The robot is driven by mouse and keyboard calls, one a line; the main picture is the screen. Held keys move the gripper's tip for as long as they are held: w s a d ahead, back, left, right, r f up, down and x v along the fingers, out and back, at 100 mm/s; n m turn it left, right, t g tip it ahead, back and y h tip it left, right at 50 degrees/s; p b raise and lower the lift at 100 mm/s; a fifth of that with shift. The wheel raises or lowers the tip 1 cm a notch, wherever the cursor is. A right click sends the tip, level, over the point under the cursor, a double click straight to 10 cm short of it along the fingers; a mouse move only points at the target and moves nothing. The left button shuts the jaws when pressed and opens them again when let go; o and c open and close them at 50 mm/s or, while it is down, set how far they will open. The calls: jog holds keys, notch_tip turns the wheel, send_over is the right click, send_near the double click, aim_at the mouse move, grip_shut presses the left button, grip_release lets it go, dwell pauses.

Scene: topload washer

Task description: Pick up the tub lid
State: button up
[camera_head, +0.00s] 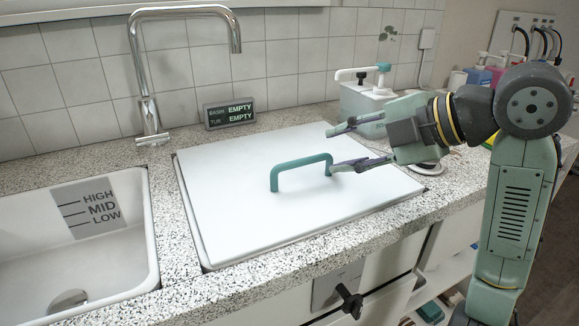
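The white tub lid (235,185) lies flat over the tub opening in the speckled counter. A green arched handle (300,163) stands up from the middle of the lid. My gripper (338,148) reaches in from the right above the lid, with its fingers pointing left. The fingers are spread wide, with nothing between them. The tip of the nearer finger appears at the right end of the handle; I cannot tell whether it touches. The farther finger is over the back right of the lid. The inside of the tub is hidden.
A white basin (100,262) with level marks is at left, with a chrome faucet (150,110) behind it. A small display (229,113) reads EMPTY for basin and tub. A white pump dispenser (362,98) stands behind my gripper. A black knob (349,302) is on the front.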

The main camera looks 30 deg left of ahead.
aim_at(316, 158)
jog(key=x, duration=0.6)
jog(key=shift+w+f+p, duration=0.4)
jog(key=shift+f, duration=0.1)
jog(key=shift+c, duration=0.5)
grip_shut()
